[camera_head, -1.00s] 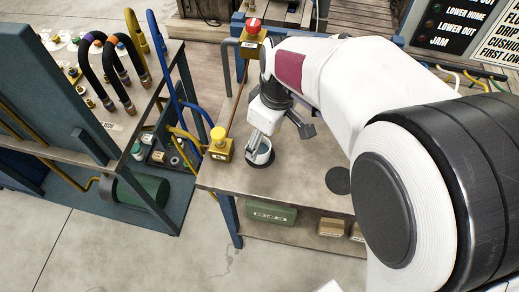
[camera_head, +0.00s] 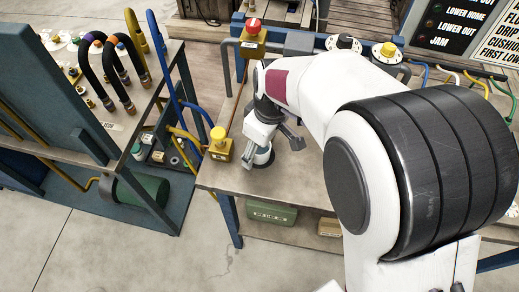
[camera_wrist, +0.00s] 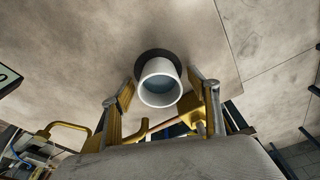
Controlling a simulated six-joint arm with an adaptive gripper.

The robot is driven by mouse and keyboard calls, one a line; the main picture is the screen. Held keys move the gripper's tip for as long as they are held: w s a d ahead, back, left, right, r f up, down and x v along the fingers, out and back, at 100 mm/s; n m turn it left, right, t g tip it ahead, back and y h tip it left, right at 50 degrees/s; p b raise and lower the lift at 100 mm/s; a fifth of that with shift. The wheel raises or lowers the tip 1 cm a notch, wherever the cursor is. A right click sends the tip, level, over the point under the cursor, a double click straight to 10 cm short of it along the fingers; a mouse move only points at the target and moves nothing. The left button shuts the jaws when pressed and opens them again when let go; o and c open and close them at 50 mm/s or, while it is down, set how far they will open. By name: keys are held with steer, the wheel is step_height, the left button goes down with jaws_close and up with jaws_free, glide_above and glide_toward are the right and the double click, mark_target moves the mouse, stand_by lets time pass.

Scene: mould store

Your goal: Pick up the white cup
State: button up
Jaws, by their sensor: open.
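The white cup (camera_head: 264,156) stands at the left part of the bench, largely hidden by my gripper in the head view. In the wrist view the cup (camera_wrist: 159,93) shows its round open mouth and a bluish inside, with a dark round pad (camera_wrist: 153,56) behind its base. My gripper (camera_head: 271,155) is open over the cup. In the wrist view my gripper's fingers (camera_wrist: 161,88) lie to the left and right of the cup, with visible gaps. I cannot tell how deep the fingertips reach along the cup.
A yellow box with a round yellow knob (camera_head: 220,144) stands close left of the cup. A red-button box (camera_head: 253,36) and two dials (camera_head: 344,43) are at the bench's back. The bench's front and left edges are near. A hose rack (camera_head: 110,75) stands left, across a gap.

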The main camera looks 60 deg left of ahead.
steer(key=c, duration=1.2)
steer(key=shift+r, duration=0.2)
steer(key=shift+r, duration=0.45)
steer(key=shift+d+r, duration=0.15)
steer(key=s+d, duration=0.2)
steer(key=d, duration=0.6)
steer(key=s+d, duration=0.3)
steer(key=d, duration=0.5)
steer(key=shift+s+d, duration=0.35)
steer(key=shift+d, duration=0.05)
